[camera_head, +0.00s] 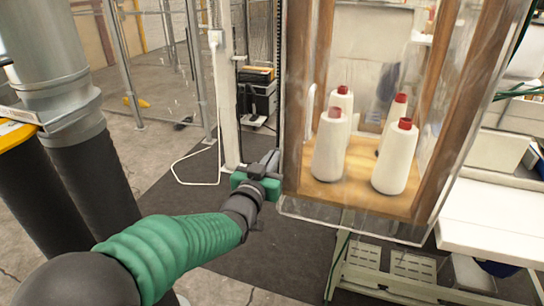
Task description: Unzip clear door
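The clear door (432,178) is a transparent plastic sheet hanging over the front of a wooden-framed cabinet. Its left edge carries a dark vertical line (279,75) that looks like the zipper. My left arm, in a green sleeve, reaches in from the lower left. My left gripper (272,162) is at the lower left edge of the clear door, beside the dark line. Its fingertips are small and dark there, so I cannot tell whether they are apart or closed on a zipper pull. My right gripper is not in view.
Several white cones with red tops (347,140) stand on the wooden cabinet floor (345,193) behind the plastic. A white post (226,90) with a cable stands left of the cabinet. A white table (495,225) is at the right. Large metal pipes (62,65) fill the left side.

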